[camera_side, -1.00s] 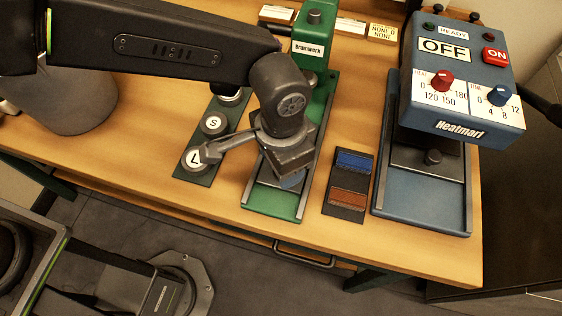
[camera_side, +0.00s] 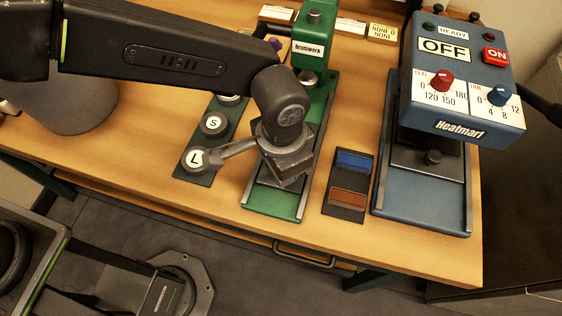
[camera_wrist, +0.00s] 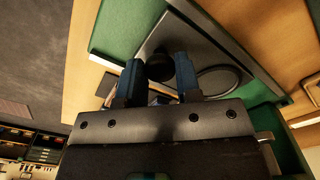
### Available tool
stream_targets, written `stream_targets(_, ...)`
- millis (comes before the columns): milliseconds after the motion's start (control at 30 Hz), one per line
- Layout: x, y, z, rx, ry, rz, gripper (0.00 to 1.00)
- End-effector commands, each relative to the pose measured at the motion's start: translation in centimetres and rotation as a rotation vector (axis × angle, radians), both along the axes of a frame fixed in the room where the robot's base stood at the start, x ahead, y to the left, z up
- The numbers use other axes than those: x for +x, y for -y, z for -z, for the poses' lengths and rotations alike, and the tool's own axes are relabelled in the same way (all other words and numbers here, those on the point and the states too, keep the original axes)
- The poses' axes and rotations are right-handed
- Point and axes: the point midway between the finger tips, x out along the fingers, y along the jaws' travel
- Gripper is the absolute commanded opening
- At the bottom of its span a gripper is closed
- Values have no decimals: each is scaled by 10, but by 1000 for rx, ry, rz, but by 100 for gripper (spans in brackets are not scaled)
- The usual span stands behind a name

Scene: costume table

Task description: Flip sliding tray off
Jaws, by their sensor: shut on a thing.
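The green press (camera_side: 313,45) stands on the table, with a long green base (camera_side: 270,202) running to the front. Its dark grey sliding tray (camera_wrist: 200,42) lies between the base rails in the wrist view, with a round black knob (camera_wrist: 160,66) near one end. My gripper (camera_wrist: 158,78) has its two blue-tipped fingers on either side of this knob and is shut on it. In the side view my gripper (camera_side: 288,178) is low over the front half of the green base. It hides the knob and most of the tray there.
A blue heat press (camera_side: 460,85) reading OFF stands to the right. A dark pad with blue and brown pieces (camera_side: 349,185) lies between the bases. Round S and L dies (camera_side: 213,125) sit on a green strip just left. The table's front edge is close.

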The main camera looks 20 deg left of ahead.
Motion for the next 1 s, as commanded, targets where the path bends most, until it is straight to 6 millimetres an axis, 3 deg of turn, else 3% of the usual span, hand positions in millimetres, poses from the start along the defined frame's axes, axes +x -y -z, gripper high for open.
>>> stream_targets(100,0,0,0,0,0,0,0)
stream_targets(333,5,0,0,-1,1,-1,0)
stream_targets(700,77,1,-1,-3,3,-3,0)
stream_targets(1000,94,1,-1,-5,5,-1,0)
